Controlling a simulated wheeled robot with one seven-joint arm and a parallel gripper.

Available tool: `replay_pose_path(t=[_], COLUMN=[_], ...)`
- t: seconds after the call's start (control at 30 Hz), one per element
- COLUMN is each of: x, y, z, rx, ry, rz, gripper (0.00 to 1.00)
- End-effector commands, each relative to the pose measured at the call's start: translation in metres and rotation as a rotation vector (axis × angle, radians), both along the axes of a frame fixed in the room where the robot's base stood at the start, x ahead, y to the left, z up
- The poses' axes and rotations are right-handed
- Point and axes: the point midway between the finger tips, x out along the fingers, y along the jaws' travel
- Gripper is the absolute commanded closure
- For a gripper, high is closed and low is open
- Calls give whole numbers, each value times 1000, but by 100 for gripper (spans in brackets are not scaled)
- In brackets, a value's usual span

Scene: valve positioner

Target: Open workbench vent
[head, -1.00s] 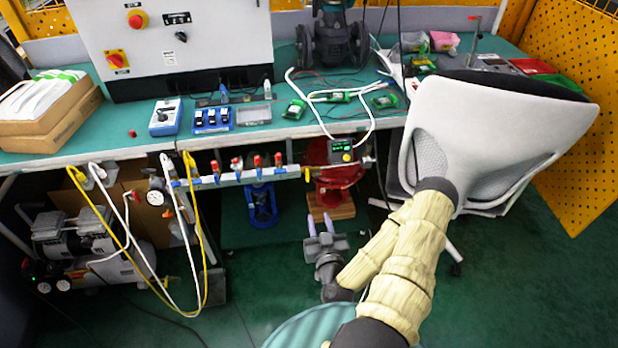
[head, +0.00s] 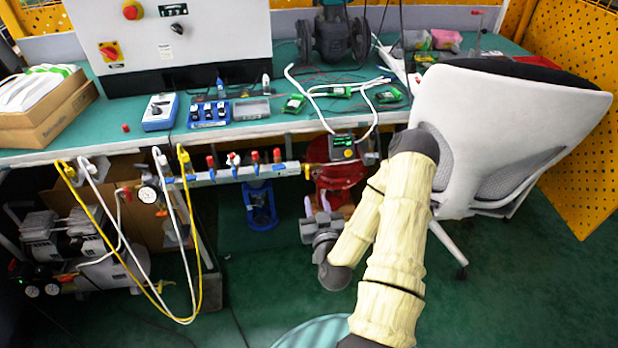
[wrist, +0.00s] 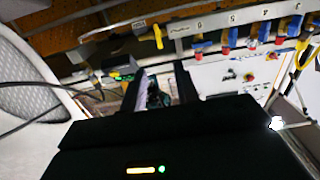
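A metal manifold bar (head: 228,174) runs under the workbench's front edge, with several red-handled valves (head: 255,158) on blue fittings. At its right end is a small yellow handle (head: 307,172), which also shows in the wrist view (wrist: 158,37). I cannot tell which valve is the vent. My gripper (head: 316,205) is below and slightly right of the bar's right end, apart from it. In the wrist view its two dark fingers (wrist: 158,82) are spread with a gap between them. Nothing is held.
A white office chair (head: 500,125) stands close to the right of my arm. A red flanged valve (head: 340,178) and a blue fixture (head: 260,207) sit under the bench. Yellow and white hoses (head: 198,235) hang at left above a compressor (head: 70,240). Floor in the middle is clear.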

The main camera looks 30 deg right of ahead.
Motion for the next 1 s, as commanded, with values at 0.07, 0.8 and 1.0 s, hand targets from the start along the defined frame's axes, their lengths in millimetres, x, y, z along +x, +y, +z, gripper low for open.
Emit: replay_pose_path(t=[0.07,0.8,1.0], x=[4,112,117], y=[0,-31,-32], z=[0,3,4], rx=[-5,0,0], ry=[-9,-11,-10], rz=[0,-3,-3], gripper=[69,69,69])
